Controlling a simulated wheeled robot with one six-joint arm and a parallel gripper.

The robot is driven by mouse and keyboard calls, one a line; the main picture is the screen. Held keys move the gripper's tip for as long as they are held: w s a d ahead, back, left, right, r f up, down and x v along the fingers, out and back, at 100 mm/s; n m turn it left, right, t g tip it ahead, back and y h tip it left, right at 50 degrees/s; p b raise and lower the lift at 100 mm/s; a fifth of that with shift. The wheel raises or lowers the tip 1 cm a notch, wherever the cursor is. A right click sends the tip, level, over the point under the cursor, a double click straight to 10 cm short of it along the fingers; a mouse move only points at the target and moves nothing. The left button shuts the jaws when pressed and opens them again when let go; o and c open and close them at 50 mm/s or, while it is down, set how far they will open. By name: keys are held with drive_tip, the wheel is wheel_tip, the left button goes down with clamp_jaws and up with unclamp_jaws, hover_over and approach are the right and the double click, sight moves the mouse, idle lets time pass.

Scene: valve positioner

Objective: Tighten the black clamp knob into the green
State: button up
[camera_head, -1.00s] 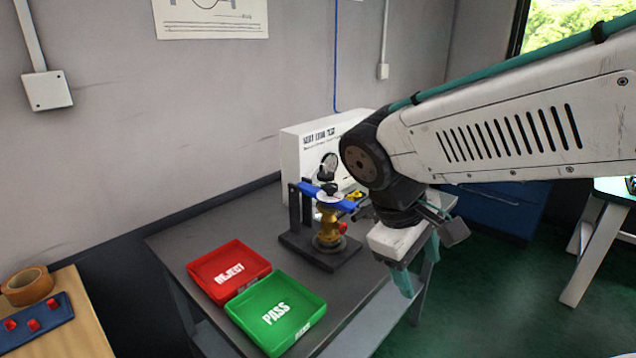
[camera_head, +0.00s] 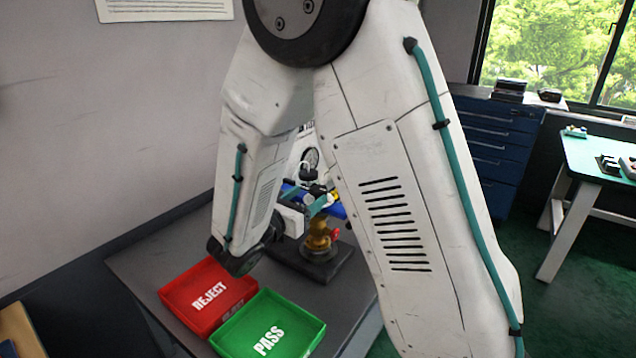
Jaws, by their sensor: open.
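The valve fixture stands on the grey table, partly behind my arm. Its brass valve body (camera_head: 318,238) with a red part sits on a dark base (camera_head: 325,265). A blue crossbar (camera_head: 338,210) spans above the valve. A small black part (camera_head: 317,190) near the crossbar may be the clamp knob; it is too small to be sure. My gripper (camera_head: 322,203) has teal fingers, is open, and reaches in from the left at crossbar height, close to the black part. Contact cannot be told. The gauge dial (camera_head: 310,160) shows partly behind my arm; its green zone cannot be made out.
A red REJECT tray (camera_head: 208,296) and a green PASS tray (camera_head: 268,328) sit at the front of the table (camera_head: 150,262). A blue drawer cabinet (camera_head: 500,140) and a teal-topped table (camera_head: 600,165) stand to the right.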

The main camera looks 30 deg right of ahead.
drive_tip(key=x, duration=0.7)
drive_tip(key=shift+d, duration=0.1)
drive_tip(key=c, duration=1)
